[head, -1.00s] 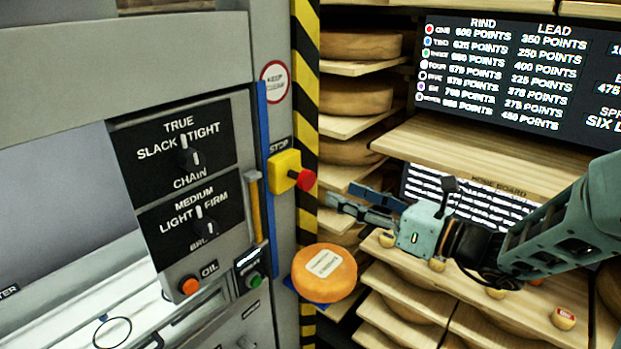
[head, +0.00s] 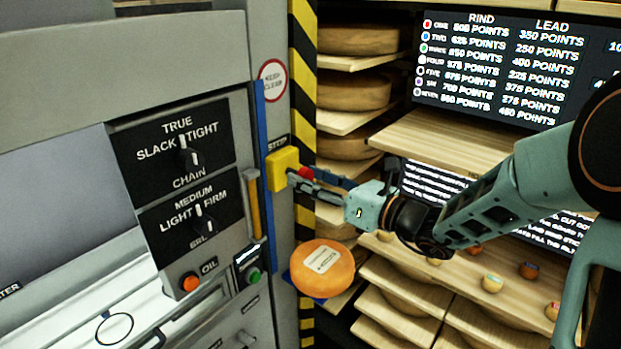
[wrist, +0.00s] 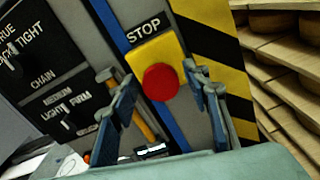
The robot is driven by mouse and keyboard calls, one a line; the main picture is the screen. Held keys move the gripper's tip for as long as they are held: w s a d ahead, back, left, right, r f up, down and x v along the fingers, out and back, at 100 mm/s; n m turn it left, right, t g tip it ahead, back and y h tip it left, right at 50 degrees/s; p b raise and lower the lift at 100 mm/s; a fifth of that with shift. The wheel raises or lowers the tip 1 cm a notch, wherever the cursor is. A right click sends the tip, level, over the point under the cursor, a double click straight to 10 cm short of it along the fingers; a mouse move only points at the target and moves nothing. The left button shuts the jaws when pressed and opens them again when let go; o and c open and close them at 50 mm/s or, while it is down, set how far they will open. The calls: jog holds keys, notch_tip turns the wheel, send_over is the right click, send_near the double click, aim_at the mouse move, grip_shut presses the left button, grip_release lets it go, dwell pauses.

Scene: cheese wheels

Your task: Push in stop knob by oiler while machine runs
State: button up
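The red stop knob (wrist: 161,82) sits on a yellow box under a STOP label on the machine's right edge. In the head view the yellow box (head: 281,168) shows, and the red knob (head: 306,173) is partly hidden behind my gripper. My gripper (head: 291,177) reaches in from the right, its fingertips close to the knob. In the wrist view my gripper (wrist: 148,75) is open, with one finger on each side of the knob. Nothing is held. I cannot tell whether the fingers touch the knob or box.
A wooden-handled tool (head: 253,203) hangs left of the box. An orange cheese wheel (head: 322,268) sits below my gripper on a blue support. Orange (head: 190,282) and green (head: 254,276) buttons are lower on the machine. Shelves of cheese (head: 355,92) stand behind.

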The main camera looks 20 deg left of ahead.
grip_shut()
jog(key=shift+b+x, duration=0.35)
jog(key=shift+x, duration=0.5)
jog(key=shift+c, duration=0.6)
grip_release()
jog(key=shift+r, duration=0.1)
jog(key=o, duration=0.4)
jog(key=shift+a, duration=0.1)
jog(key=v, duration=1.2)
